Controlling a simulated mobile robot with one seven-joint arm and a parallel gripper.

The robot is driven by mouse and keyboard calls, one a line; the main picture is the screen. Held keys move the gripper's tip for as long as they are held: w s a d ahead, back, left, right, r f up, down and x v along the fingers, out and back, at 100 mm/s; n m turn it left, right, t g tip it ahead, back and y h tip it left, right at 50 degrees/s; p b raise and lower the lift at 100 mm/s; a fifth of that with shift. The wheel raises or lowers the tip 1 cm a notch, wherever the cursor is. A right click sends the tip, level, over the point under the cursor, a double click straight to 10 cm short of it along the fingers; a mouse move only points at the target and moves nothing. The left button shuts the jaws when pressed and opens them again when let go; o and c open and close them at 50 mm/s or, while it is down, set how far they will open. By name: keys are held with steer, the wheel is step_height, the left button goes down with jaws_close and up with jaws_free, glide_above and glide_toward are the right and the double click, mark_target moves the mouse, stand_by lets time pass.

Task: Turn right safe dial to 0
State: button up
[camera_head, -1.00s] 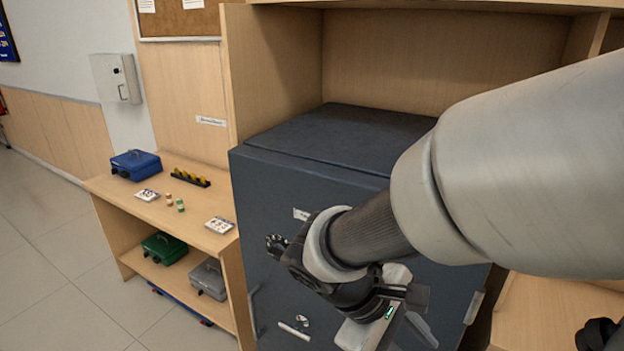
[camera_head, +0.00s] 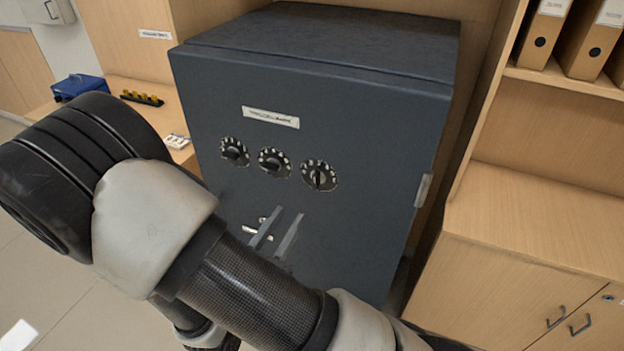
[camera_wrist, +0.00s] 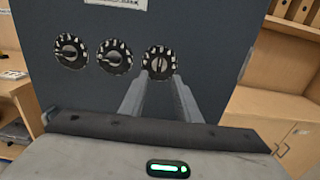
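The dark grey safe (camera_head: 350,125) has a row of three black dials with white marks on its front. The right safe dial (camera_head: 319,175) also shows in the wrist view (camera_wrist: 160,62), where its pointer knob stands roughly upright. The left dial (camera_head: 235,152) and middle dial (camera_head: 274,162) have their knobs turned more sideways. The dial numbers are too small to read. My gripper (camera_head: 282,230) is open, its two fingers apart and empty, below the dials in the head view. In the wrist view its fingertips (camera_wrist: 157,82) point at the right dial, just below it. I see no contact.
A safe handle (camera_head: 258,228) sits low on the door, partly behind my fingers. A white label (camera_head: 271,117) is above the dials. A wooden cabinet with binders (camera_head: 545,35) stands to the right; a blue cash box (camera_head: 78,87) is on the left counter.

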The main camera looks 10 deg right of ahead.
mark_target(314, 178)
steer(key=x, duration=1.4)
steer(key=shift+w+d+f, duration=0.1)
steer(key=shift+w+d, duration=0.05)
jaws_close()
